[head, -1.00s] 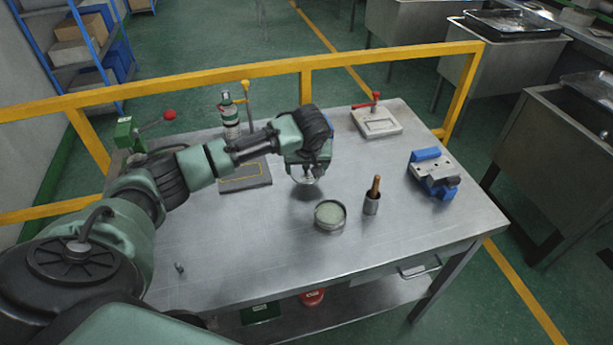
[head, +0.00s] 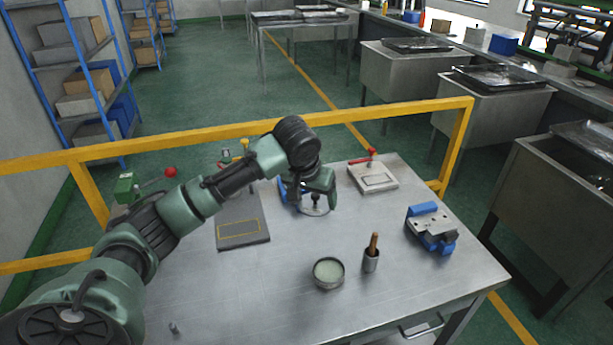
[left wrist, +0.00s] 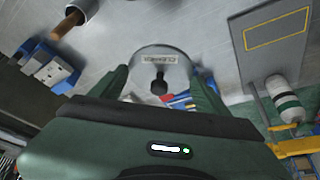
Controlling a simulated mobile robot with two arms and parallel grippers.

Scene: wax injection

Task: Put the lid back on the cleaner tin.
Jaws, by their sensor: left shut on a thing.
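The cleaner tin (head: 328,274) stands upright and open on the metal table, with pale green stuff inside. The lid (head: 313,209) is a round silver disc with a black knob, held above the table behind the tin and slightly left of it in the head view. My left gripper (head: 317,192) is shut on the lid's knob. In the left wrist view the lid (left wrist: 158,60) shows a CLEANER label, with its knob between the fingers of my left gripper (left wrist: 160,82). The lid and tin are apart. My right gripper is not in view.
A wooden-handled tool in a metal cup (head: 371,255) stands just right of the tin. A blue and grey vise (head: 432,230) is farther right. A red-handled clamp plate (head: 373,177) is at the back. A dark mat (head: 242,238) lies left. The front table area is mostly clear.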

